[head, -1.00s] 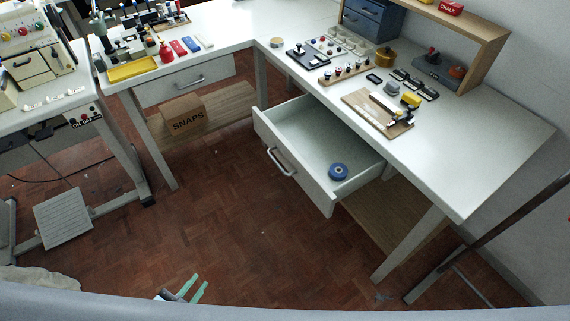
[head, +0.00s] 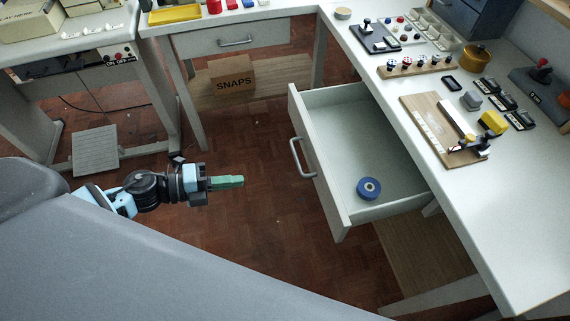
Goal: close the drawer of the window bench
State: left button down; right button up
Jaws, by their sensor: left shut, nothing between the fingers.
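The window bench (head: 500,235) stands at the right with its white drawer (head: 345,215) pulled out. The drawer has a metal bar handle (head: 300,158) on its front. A blue round spool (head: 369,188) lies inside the drawer. My left gripper (head: 242,181) points right with its green fingers together and empty. It is left of the drawer front, apart from the handle in the picture. My right gripper is not in view.
A second bench with a shut drawer (head: 232,42) stands at the back, with a SNAPS box (head: 231,78) on its lower shelf. A pedal (head: 95,149) is on the floor at left. Tools and a wooden board (head: 430,130) lie on the window bench. Parquet floor before the drawer is clear.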

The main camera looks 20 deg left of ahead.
pick_arm(q)
jog(key=p+x, duration=0.1)
jog(key=x, duration=1.3)
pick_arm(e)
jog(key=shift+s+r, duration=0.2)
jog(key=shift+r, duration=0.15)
